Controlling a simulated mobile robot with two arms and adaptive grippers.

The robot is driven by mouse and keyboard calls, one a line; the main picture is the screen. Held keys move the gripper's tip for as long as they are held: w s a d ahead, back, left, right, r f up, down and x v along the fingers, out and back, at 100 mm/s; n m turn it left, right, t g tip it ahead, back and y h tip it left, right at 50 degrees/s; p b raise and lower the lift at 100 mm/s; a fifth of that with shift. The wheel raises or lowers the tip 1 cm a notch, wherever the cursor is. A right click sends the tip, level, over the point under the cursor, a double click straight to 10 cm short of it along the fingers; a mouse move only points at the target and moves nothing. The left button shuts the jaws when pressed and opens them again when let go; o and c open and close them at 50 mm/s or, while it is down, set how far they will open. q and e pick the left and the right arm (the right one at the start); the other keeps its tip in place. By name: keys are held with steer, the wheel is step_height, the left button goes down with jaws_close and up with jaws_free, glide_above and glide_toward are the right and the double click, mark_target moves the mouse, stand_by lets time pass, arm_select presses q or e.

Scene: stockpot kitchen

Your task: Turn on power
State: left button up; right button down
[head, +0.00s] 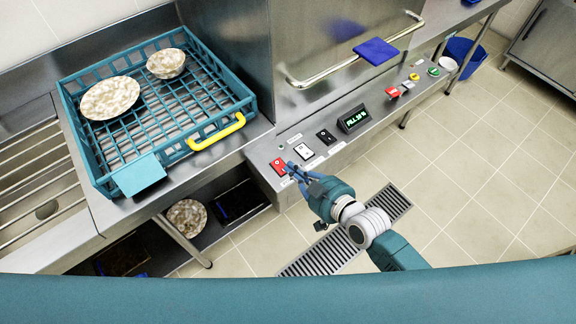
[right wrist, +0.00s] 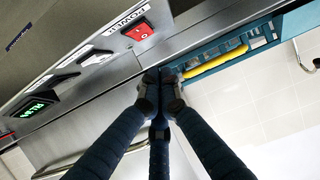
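The red power switch (head: 278,166) is at the left end of the steel control panel (head: 345,146). In the right wrist view the red rocker (right wrist: 137,31) sits beside a label reading POWER, upside down. My right gripper (head: 293,171) is just right of the switch in the head view, its fingertips close to it. In the right wrist view its fingertips (right wrist: 162,86) are drawn together with nothing between them, and appear apart from the switch. Whether they touch the panel is hard to tell. My left gripper is not in view.
White (head: 304,151) and black (head: 326,137) switches and a green-lit display (head: 353,118) follow along the panel. A teal rack (head: 196,157) with a yellow handle and two bowl-like dishes stands left. A steel hood with a bar handle (head: 350,64) rises behind the panel. Floor in front is open.

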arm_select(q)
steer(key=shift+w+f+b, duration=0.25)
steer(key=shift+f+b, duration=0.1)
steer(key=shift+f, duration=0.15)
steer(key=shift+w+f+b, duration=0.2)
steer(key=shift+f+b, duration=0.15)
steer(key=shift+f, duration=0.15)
arm_select(e)
steer(key=s+d, duration=0.4)
steer(key=s, duration=0.1)
steer(key=shift+s+d+r, duration=0.15)
steer(key=shift+s+r, duration=0.2)
steer(key=shift+s, duration=0.05)
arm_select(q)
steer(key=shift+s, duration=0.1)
